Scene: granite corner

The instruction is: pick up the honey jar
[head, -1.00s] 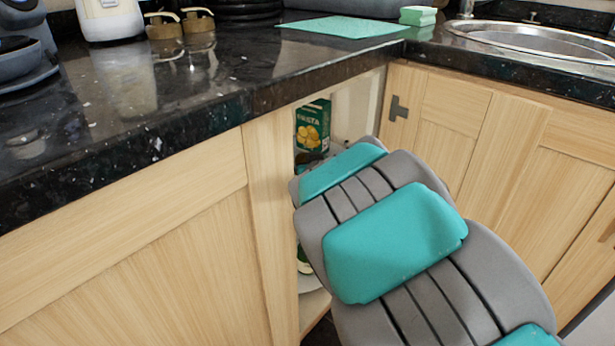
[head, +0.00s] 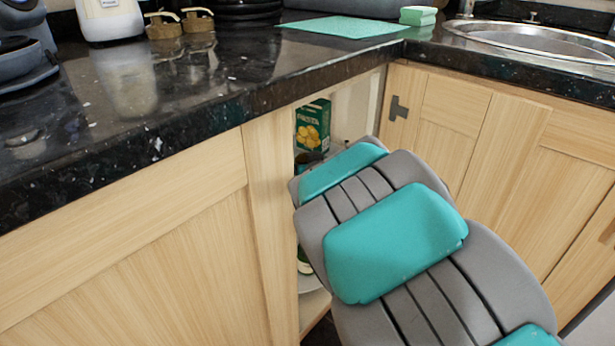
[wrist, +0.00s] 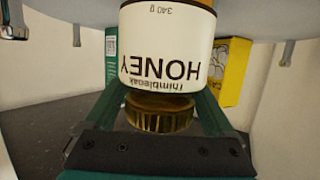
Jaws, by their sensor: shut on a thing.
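The honey jar (wrist: 165,45) fills the upper middle of the wrist view, with a white label reading HONEY upside down and a gold lid (wrist: 158,115) nearest the camera. My gripper (wrist: 160,92) has a teal finger on each side of the jar and is shut on it near the lid end. The jar's far end is cut off by the top of the picture. In the head view my grey and teal arm reaches into the open corner cabinet, and the gripper is hidden there.
A green box (head: 313,125) with a yellow picture stands in the cabinet; a yellow box (wrist: 236,70) shows right of the jar. A pale shelf with metal brackets (wrist: 288,52) is close overhead in the wrist view. Cabinet panels (head: 270,220) and the dark countertop (head: 210,95) border the opening.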

